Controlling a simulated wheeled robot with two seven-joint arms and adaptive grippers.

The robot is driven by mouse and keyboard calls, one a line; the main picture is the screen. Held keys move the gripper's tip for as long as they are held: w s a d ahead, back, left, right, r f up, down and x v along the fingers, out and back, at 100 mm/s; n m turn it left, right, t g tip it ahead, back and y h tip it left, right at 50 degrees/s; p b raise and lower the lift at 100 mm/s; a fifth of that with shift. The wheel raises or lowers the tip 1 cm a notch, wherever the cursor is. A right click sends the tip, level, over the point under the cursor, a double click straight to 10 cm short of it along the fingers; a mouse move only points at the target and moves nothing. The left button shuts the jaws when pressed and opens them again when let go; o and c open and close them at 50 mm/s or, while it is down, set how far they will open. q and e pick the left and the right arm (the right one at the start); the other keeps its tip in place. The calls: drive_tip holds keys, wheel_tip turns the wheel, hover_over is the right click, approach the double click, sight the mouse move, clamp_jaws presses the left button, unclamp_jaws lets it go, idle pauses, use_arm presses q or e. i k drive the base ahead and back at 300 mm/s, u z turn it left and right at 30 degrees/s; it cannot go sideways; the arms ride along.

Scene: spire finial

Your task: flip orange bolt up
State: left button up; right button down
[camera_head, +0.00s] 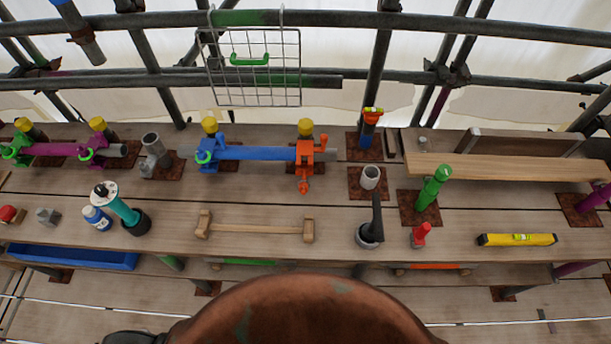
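An orange clamp (305,154) sits at the right end of a blue tube (250,153) on the far part of the plank bench. Its orange bolt (304,186) hangs down at the clamp's front, with the end low near the planks. A yellow cap (305,127) stands just behind the clamp. Neither of my grippers can be made out in the head view.
A large copper-brown rounded body (300,312) fills the bottom middle. A wooden-handled tool (255,229) lies in front of the tube. A black-handled pot (369,235), red object (420,236) and yellow level (517,240) stand right. A wire basket (256,75) hangs behind.

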sight(303, 191)
drive_tip(key=u, duration=1.15)
drive_tip(key=k, duration=1.2)
drive_tip(key=z, duration=1)
